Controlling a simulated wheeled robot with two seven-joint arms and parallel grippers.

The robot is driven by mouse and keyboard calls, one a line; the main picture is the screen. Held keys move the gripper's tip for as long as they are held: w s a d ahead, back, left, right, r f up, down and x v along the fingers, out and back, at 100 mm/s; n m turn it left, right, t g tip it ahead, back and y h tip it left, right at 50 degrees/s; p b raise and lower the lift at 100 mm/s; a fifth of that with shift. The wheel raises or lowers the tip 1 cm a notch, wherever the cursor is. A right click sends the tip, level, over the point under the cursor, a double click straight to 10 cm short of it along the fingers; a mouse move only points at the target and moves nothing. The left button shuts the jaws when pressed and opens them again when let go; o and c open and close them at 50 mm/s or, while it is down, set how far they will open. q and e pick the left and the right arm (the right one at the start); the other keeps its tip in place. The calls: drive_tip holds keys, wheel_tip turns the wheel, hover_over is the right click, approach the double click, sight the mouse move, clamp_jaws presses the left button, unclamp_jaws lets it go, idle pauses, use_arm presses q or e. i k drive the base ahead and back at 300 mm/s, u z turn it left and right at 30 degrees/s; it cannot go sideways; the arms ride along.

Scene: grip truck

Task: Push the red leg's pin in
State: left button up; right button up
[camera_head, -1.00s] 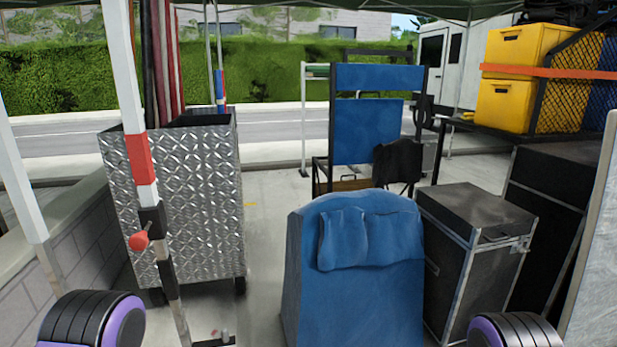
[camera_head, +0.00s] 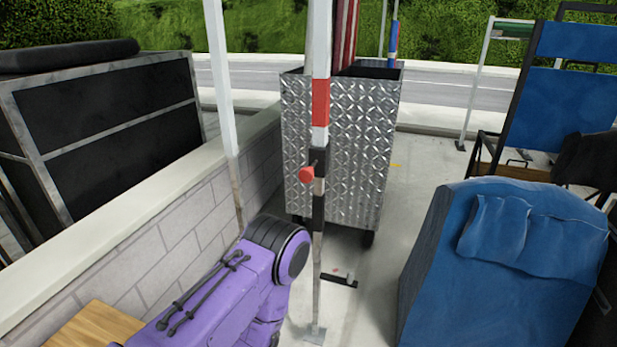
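The tent leg with the red band (camera_head: 320,102) stands upright near the middle of the view, its foot plate on the ground. A round red pin knob (camera_head: 306,175) sticks out on the left side of its dark bracket. My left arm reaches in from the lower left, and its purple and black links pass close to the leg's lower part. No gripper fingers show in this view, and nothing is seen touching the pin. My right arm is out of view.
A diamond-plate cart (camera_head: 362,140) stands behind the leg. A low block wall (camera_head: 180,225) runs along the left, with a black case (camera_head: 110,125) beyond it. A blue covered object (camera_head: 500,270) stands at the right. Some pavement is bare between leg and blue object.

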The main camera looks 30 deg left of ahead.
sight(306, 175)
drive_tip(key=u, duration=1.25)
drive_tip(key=k, duration=0.35)
drive_tip(key=z, duration=0.7)
